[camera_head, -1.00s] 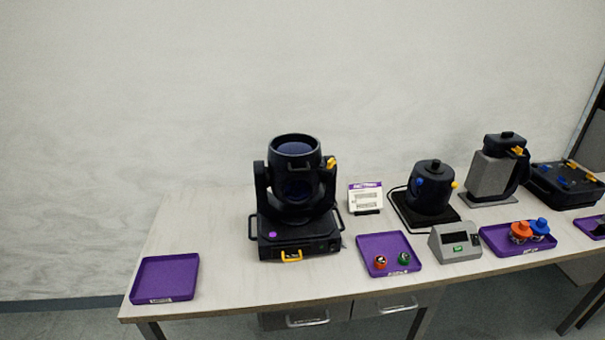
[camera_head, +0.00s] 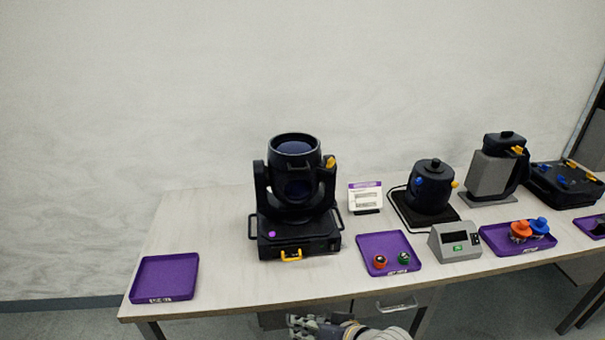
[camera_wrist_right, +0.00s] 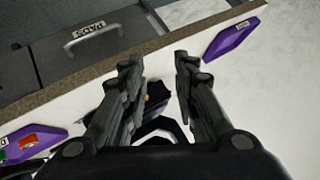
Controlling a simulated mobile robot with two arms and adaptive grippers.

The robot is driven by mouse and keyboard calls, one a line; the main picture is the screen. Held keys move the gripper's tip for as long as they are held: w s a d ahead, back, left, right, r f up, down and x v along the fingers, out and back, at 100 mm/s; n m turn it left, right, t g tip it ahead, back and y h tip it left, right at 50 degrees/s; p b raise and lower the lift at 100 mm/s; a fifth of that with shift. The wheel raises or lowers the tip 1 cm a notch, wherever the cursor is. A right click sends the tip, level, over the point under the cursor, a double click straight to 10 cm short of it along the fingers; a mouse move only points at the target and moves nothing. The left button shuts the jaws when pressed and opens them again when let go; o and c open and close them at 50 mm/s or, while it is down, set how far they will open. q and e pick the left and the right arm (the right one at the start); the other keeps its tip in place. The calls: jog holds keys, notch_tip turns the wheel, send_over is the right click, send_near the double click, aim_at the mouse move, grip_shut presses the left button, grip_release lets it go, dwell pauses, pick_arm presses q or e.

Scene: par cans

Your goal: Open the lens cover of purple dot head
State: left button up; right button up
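The purple dot head (camera_head: 297,215) is a black moving-head light on the table, with a purple dot (camera_head: 272,234) on its base and a yellow handle (camera_head: 291,255) in front. Its round head points up, with a dark bluish disc (camera_head: 295,147) at the top; I cannot tell where the lens cover's edge is. My right gripper (camera_head: 304,326) is at the bottom, in front of the table edge, apart from the light. In the right wrist view my right gripper (camera_wrist_right: 157,64) has its fingers apart and nothing between the tips; part of a black thing with yellow shows beyond. My left gripper is not in view.
A purple tray (camera_head: 165,259) lies left of the light; another (camera_head: 376,243) holds a red and a green piece. A sign (camera_head: 366,197), a grey box (camera_head: 455,243) and other black devices stand right. The table between the left tray and the light is clear.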

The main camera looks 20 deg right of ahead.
jog(key=w+d+r+m+t+y, duration=0.1)
jog(key=w+d+r+m+t, duration=0.15)
jog(key=w+r, duration=0.35)
jog(key=w+d+r+m+t, duration=0.1)
jog(key=w+r+m+t, duration=0.25)
jog(key=w+r, duration=0.2)
jog(key=m+t+h, duration=0.2)
jog(key=m+t, duration=0.2)
jog(key=m, duration=0.3)
send_near(297, 154)
jog(key=w, duration=0.1)
jog(key=w+a+p, duration=0.1)
jog(key=w+a+f, duration=0.1)
jog(key=w, duration=0.1)
jog(key=shift+a, duration=0.1)
grip_shut()
